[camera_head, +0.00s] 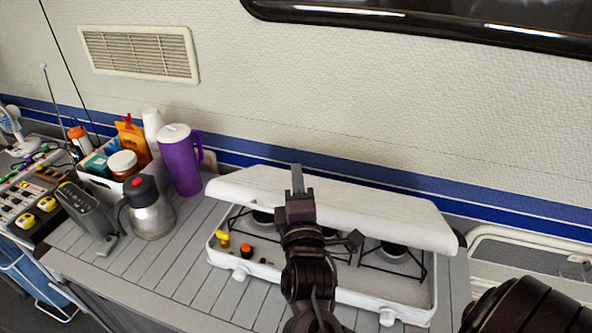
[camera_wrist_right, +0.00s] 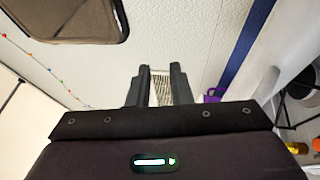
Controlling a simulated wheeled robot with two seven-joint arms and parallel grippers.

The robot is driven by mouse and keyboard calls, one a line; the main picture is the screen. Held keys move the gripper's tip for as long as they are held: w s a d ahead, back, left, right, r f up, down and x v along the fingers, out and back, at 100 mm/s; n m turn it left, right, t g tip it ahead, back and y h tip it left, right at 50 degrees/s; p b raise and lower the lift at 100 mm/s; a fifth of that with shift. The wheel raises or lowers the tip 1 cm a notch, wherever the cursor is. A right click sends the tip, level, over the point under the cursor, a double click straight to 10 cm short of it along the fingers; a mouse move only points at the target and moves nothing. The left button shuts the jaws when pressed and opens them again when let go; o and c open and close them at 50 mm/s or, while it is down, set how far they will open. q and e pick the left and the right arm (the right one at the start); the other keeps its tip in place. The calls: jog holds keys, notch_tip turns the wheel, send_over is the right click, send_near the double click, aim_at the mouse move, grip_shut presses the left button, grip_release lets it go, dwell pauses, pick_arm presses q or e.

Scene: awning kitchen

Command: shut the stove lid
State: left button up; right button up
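The white stove (camera_head: 385,294) stands on the grey slatted counter, with dark wire grates and burners showing. Its white lid (camera_head: 372,209) is partly open, slanting over the back of the stove with its front edge above the burners. My right gripper (camera_head: 297,180) is in front of the lid's middle in the head view, fingers pointing up past its top edge. I cannot tell whether it touches the lid. In the right wrist view its two dark fingers (camera_wrist_right: 161,86) are apart with nothing between them. My left gripper is not in view.
A purple jug (camera_head: 182,165), a steel flask (camera_head: 148,214) and a bin (camera_head: 97,184) of jars stand left of the stove. A wall with a blue stripe rises behind. A white panel (camera_head: 520,262) lies right. The counter's front left is mostly clear.

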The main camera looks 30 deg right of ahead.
jog(key=shift+s+a+f, duration=0.15)
jog(key=shift+s+f, duration=0.2)
jog(key=shift+f, duration=0.1)
jog(key=shift+v, duration=0.9)
jog(key=shift+w+f, duration=0.1)
jog(key=shift+f, duration=0.1)
jog(key=shift+p, duration=0.75)
jog(key=shift+r, duration=0.1)
